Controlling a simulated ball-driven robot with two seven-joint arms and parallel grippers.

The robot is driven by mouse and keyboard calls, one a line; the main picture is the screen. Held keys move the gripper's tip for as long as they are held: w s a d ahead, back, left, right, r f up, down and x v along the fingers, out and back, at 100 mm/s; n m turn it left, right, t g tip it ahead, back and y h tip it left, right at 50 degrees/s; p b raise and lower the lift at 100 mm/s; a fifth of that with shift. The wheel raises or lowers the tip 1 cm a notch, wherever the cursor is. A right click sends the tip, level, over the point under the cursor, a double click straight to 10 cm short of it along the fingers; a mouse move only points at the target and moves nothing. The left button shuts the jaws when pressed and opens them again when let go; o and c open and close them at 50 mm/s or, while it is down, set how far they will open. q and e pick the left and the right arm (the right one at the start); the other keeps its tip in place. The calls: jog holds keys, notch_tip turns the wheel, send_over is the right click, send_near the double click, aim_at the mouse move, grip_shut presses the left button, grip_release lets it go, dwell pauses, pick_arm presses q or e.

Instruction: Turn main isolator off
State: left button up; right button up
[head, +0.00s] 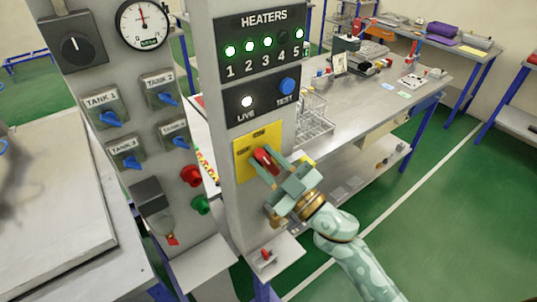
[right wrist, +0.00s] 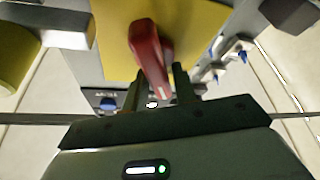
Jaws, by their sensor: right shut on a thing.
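The main isolator is a red handle (head: 265,157) on a yellow plate (head: 243,171) low on the grey heaters panel. The plate carries ON and OFF lettering along its upper part, small and tilted in the head view. My right gripper (head: 272,163) is shut on the red handle, with one finger on each side of it. In the right wrist view the red handle (right wrist: 150,50) reaches down between the two dark fingers (right wrist: 158,92), and the yellow plate (right wrist: 190,25) lies behind it. The handle's exact angle against the lettering is hard to tell. My left gripper is not in view.
Above the isolator are a white LIVE lamp (head: 247,102), a blue TEST button (head: 286,86) and the heater lamps, with 4 dark and the others green. A neighbouring panel has blue tank valves (head: 110,119) and a gauge (head: 143,22). A workbench (head: 375,95) stands behind on the right.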

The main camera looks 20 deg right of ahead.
jog(key=n+g+p, duration=0.1)
jog(key=n, duration=0.1)
jog(key=n+g+p, duration=0.1)
jog(key=n+p, duration=0.1)
jog(key=n, duration=0.1)
jog(key=n+g+y+p, duration=0.1)
jog(key=n, duration=0.2)
jog(key=shift+s+a+f, duration=0.1)
jog(key=shift+a+f, duration=0.1)
jog(key=shift+f, duration=0.15)
jog(key=shift+c, duration=0.2)
jog(key=n+g+p, duration=0.1)
jog(key=n+p, duration=0.1)
jog(key=n+g+p, duration=0.1)
jog(key=n, duration=0.1)
jog(key=shift+f+n+p, duration=0.2)
jog(key=shift+n+p, duration=0.1)
jog(key=shift+p, duration=0.1)
jog(key=shift+f+n+p, duration=0.15)
jog(key=shift+n+p, duration=0.6)
jog(key=shift+n, duration=0.15)
jog(key=shift+g, duration=0.3)
jog(key=o, duration=0.8)
jog(key=shift+d, duration=0.1)
jog(key=shift+w, duration=0.2)
jog(key=shift+s, duration=0.2)
